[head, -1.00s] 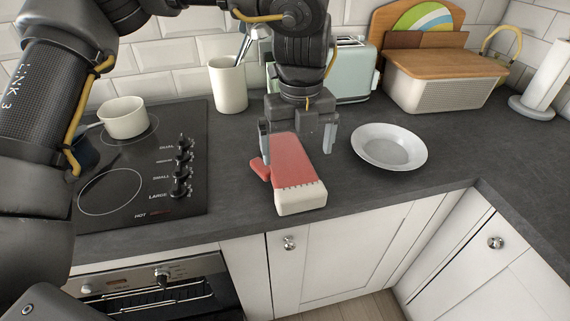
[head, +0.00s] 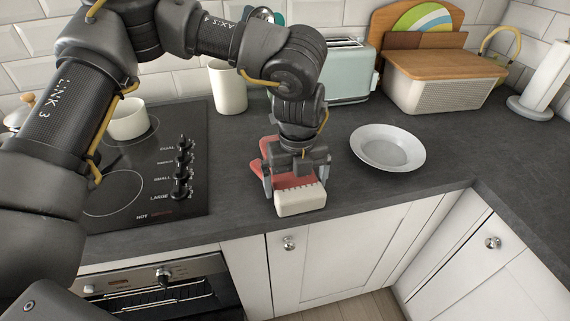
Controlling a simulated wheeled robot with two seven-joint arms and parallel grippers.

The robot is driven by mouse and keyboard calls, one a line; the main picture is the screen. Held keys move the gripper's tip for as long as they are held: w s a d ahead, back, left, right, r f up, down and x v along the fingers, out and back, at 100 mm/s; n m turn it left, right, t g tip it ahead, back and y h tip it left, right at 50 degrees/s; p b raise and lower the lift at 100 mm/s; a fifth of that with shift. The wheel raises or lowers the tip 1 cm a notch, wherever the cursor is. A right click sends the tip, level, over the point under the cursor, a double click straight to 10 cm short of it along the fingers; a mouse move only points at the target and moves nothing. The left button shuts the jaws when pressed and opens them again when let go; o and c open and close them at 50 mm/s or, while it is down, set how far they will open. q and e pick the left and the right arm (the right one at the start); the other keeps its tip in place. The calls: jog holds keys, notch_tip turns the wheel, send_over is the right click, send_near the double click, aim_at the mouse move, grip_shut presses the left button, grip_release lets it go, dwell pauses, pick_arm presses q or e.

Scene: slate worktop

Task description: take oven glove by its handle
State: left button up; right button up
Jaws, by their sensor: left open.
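The oven glove (head: 301,200) lies on the slate worktop near its front edge. It is red with a cream cuff that faces the front. My left gripper (head: 297,188) is open and low over the glove, pointing down. Its fingers stand on either side of the glove near the cuff. The gripper body and wrist hide much of the red part; some red shows behind them. I cannot tell whether the fingers touch the glove. My right gripper is not in view.
A white plate (head: 388,148) is to the right of the glove. The black hob (head: 150,185) with a cream pot (head: 129,121) is to the left. A cream crock (head: 229,88), a toaster (head: 345,72) and a bread bin (head: 440,82) stand behind.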

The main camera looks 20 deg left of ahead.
pick_arm(q)
jog(key=shift+c, duration=0.4)
jog(key=c, duration=0.9)
jog(key=shift+r, duration=0.1)
jog(key=shift+c, duration=0.2)
